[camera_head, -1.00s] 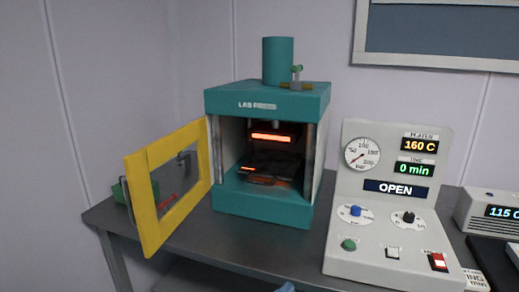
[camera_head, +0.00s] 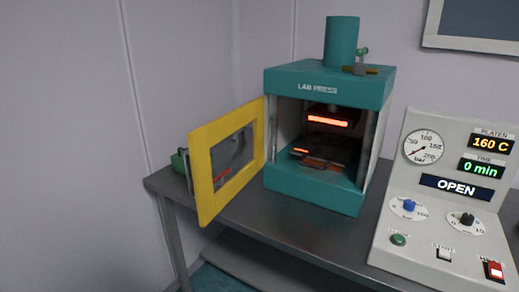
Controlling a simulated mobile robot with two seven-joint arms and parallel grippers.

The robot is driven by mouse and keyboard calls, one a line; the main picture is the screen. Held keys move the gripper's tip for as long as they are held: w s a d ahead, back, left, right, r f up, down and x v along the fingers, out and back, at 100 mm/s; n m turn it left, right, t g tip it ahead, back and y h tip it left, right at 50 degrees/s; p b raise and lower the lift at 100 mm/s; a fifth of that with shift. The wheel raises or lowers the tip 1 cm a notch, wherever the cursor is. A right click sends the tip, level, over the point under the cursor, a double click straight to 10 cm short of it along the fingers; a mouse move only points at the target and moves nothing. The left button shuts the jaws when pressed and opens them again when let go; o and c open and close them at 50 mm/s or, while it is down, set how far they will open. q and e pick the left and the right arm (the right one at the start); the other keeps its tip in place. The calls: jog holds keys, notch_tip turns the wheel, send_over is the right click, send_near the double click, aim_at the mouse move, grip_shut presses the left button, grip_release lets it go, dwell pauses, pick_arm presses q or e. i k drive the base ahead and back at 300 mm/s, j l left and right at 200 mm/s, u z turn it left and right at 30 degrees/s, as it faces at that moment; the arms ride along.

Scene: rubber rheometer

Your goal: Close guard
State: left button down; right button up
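The guard (camera_head: 204,180) is a yellow-framed door with a clear window, hinged at the left front edge of the teal lab press (camera_head: 312,190). It stands swung wide open to the left, and a handle shows along its outer left edge. Inside the press opening, an orange-glowing upper platen (camera_head: 328,121) hangs above a lower platen with a flat dark piece (camera_head: 322,162) on it. Neither of my grippers is in view.
The grey table (camera_head: 270,232) has bare room in front of the press. A control panel (camera_head: 440,215) at the right reads 160 C, 0 min and OPEN. A green object (camera_head: 180,160) sits behind the guard, partly hidden. A wall stands close on the left.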

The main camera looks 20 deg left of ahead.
aim_at(200, 141)
jog(key=i+j+z, duration=0.1)
jog(key=j+z, duration=0.95)
jog(key=j, duration=1.8)
